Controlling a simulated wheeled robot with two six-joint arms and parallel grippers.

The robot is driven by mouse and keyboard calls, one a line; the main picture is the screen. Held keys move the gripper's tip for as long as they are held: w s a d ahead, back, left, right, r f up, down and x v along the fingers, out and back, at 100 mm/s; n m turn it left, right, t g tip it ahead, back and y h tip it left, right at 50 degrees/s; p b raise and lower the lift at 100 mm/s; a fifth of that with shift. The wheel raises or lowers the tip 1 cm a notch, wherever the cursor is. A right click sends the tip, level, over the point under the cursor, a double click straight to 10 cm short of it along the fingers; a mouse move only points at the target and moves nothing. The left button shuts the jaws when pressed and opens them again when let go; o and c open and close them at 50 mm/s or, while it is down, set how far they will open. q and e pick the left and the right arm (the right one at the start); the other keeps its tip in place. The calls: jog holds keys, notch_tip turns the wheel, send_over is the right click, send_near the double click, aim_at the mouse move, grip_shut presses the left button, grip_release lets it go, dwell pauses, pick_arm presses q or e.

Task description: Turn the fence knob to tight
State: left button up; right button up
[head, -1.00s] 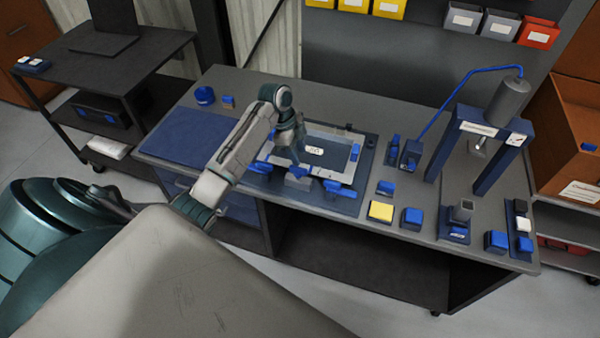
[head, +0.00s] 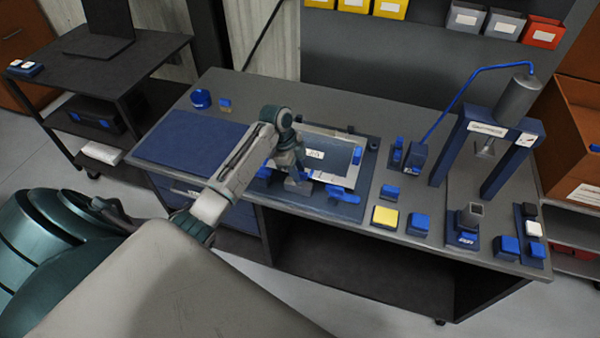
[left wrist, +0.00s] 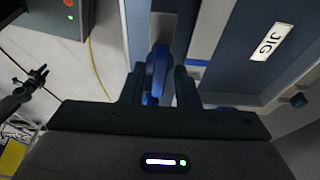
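The dark blue jig (head: 345,208) lies on the bench with a grey plate marked JIG, which also shows in the left wrist view (left wrist: 222,45). Blue parts stand at its front edge, one to the right (head: 343,193) of my left gripper and one partly hidden to its left. My left gripper (head: 298,186) points down at the front middle of the jig. In the left wrist view, a blue knob-like part (left wrist: 159,70) lies between its two dark fingers. I cannot tell whether they press on it, or read the knob's setting. My right gripper is out of view.
A blue mat (head: 190,140) lies left of the jig. A yellow block (head: 385,216) and several blue items stand to the right, before a blue press frame (head: 447,150). Bins (head: 466,18) line the back. The bench's rear strip is mostly clear.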

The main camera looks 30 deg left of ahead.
pick_arm(q)
jog(key=shift+s, duration=0.1)
grip_shut()
